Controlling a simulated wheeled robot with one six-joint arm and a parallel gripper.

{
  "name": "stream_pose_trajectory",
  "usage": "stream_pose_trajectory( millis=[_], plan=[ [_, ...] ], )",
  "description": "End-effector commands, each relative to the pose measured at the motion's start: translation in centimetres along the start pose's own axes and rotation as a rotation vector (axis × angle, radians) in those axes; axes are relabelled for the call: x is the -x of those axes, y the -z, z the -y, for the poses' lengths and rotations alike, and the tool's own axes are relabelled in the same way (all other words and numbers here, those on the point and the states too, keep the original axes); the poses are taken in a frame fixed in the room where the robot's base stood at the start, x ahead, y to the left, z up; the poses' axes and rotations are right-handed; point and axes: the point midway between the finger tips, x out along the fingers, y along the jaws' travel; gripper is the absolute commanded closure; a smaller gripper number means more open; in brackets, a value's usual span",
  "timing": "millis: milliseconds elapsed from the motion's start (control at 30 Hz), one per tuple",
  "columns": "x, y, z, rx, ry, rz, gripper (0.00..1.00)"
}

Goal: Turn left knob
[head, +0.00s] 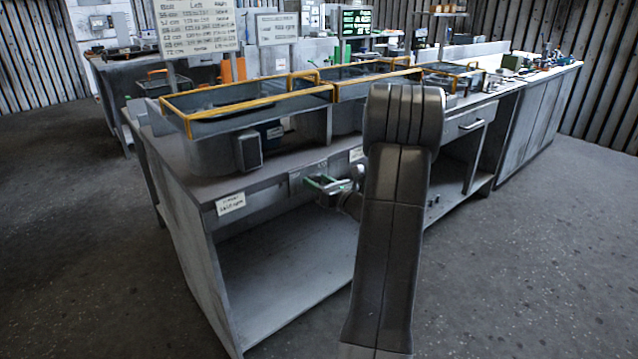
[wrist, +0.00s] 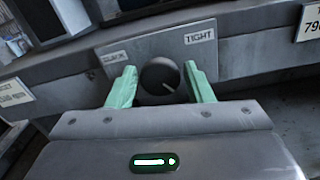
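A gap shows at the left finger. In the head view my gripper (head: 328,184) is at the bench's front edge, below the yellow-railed housings; the knob is hidden there.
The grey bench (head: 190,178) carries housings with yellow rails (head: 250,100). A white label (head: 230,203) hangs on its front edge at left. A lower shelf (head: 290,265) is open and empty below. The floor in front is clear.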

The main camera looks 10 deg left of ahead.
Motion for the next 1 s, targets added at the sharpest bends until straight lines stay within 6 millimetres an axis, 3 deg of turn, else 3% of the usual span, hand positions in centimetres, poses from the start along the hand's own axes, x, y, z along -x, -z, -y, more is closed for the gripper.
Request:
stream_pose_trajectory(
  millis=[33, 133, 167, 567, 1000],
  plan=[
    [0.01, -0.01, 0.0, 0.0, 0.0, 0.0, 0.63],
    [0.02, -0.01, 0.0, 0.0, 0.0, 0.0, 0.83],
    [0.02, -0.01, 0.0, 0.0, 0.0, 0.0, 0.84],
    [0.04, -0.26, 0.02, -0.089, 0.001, -0.001, 0.84],
    [0.04, -0.29, 0.16, -0.417, 0.001, -0.001, 0.84]
  ],
)
